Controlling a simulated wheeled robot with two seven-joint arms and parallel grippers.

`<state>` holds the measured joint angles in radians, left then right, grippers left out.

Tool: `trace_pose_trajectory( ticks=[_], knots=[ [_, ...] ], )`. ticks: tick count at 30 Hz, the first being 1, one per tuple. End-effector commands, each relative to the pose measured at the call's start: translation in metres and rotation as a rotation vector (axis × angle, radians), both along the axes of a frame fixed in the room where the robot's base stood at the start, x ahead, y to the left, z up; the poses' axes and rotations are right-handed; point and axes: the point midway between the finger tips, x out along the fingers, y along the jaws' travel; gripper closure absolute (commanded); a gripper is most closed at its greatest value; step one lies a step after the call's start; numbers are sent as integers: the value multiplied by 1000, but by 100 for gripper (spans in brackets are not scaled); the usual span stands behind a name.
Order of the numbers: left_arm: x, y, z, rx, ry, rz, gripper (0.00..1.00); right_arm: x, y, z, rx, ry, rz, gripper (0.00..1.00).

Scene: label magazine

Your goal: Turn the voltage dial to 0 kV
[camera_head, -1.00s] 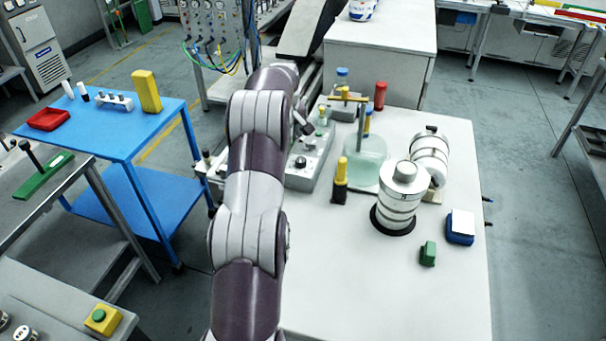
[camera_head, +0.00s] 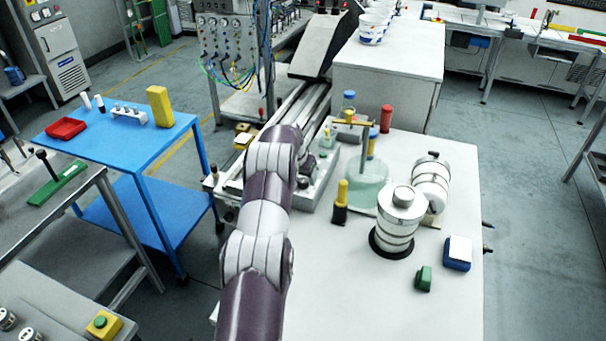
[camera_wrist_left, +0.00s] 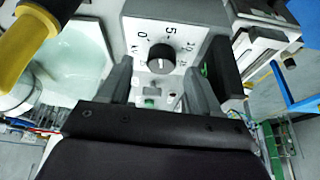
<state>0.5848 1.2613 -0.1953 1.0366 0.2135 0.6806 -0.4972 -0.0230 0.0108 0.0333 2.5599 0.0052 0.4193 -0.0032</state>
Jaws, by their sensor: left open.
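The voltage dial (camera_wrist_left: 160,58) is a round black knob on a pale panel (camera_wrist_left: 190,22) in the left wrist view. Printed marks including 0 and 5 stand around its upper side. A small pale line shows on the knob, but I cannot tell surely which mark it points to. My left gripper (camera_wrist_left: 158,72) is open, with one finger on each side of the dial; I cannot tell whether they touch it. In the head view my left arm hides most of the grey control box (camera_head: 322,186), and the dial cannot be made out. My right gripper is not in view.
The table's front right is clear. A blue cart (camera_head: 130,148) stands left.

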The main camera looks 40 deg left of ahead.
Motion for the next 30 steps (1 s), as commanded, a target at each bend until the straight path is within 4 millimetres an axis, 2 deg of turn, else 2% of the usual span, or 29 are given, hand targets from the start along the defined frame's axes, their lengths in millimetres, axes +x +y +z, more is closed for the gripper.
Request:
trace_pose_trajectory(
  ticks=[6,14,15,17,18,20,30],
  knots=[
    [6,2,-14,1,-1,0,37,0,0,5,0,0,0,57],
    [7,2,-16,1,-1,0,37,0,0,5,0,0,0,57],
    [7,2,-16,1,-1,0,43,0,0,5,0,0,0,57],
    [7,2,-16,1,-1,0,63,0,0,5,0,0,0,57],
    [6,2,-16,1,-1,0,76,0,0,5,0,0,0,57],
    [6,2,-16,1,-1,0,92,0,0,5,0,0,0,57],
    [6,1,-17,1,0,44,92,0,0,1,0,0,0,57]
  ],
)
